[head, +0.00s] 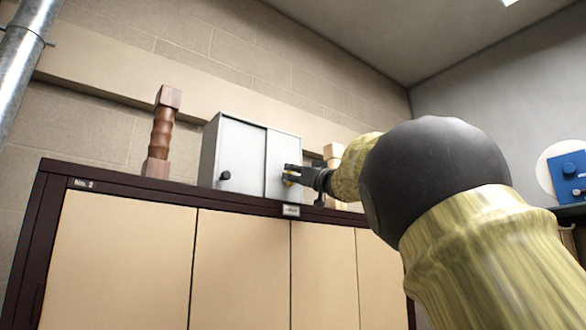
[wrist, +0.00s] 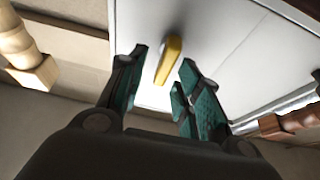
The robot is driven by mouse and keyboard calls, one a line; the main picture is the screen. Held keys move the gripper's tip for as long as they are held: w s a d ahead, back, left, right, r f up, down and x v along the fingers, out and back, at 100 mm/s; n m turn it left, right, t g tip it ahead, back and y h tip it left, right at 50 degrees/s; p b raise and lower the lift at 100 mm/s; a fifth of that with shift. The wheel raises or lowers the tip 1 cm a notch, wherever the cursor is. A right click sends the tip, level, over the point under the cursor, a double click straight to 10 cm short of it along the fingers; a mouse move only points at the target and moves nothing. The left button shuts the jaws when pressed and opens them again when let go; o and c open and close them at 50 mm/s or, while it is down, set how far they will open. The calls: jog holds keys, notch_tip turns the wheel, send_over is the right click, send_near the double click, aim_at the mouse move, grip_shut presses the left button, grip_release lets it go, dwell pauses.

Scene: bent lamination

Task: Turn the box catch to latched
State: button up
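A light grey box (head: 244,150) with a two-part front stands on top of the cabinet. Its catch (wrist: 169,58), a yellow lever, shows in the wrist view on the pale box front, slightly tilted. In the head view my gripper (head: 290,174) is at the right part of the box front and mostly hides the catch. In the wrist view my gripper (wrist: 160,85) is open, with its teal-padded fingers on either side of the catch's lower end. A gap shows between the catch and each finger. I cannot tell whether the fingertips touch the box.
The dark-topped cabinet (head: 140,240) with tan doors carries the box. A turned wooden post (head: 162,135) stands left of the box, and a paler wooden piece (head: 332,155) stands behind my gripper. A round knob (head: 225,176) sits on the box's left panel.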

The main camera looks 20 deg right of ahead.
jog(key=shift+w+a+r, duration=0.25)
jog(key=shift+w+a, duration=0.05)
jog(key=shift+w, duration=0.25)
grip_shut()
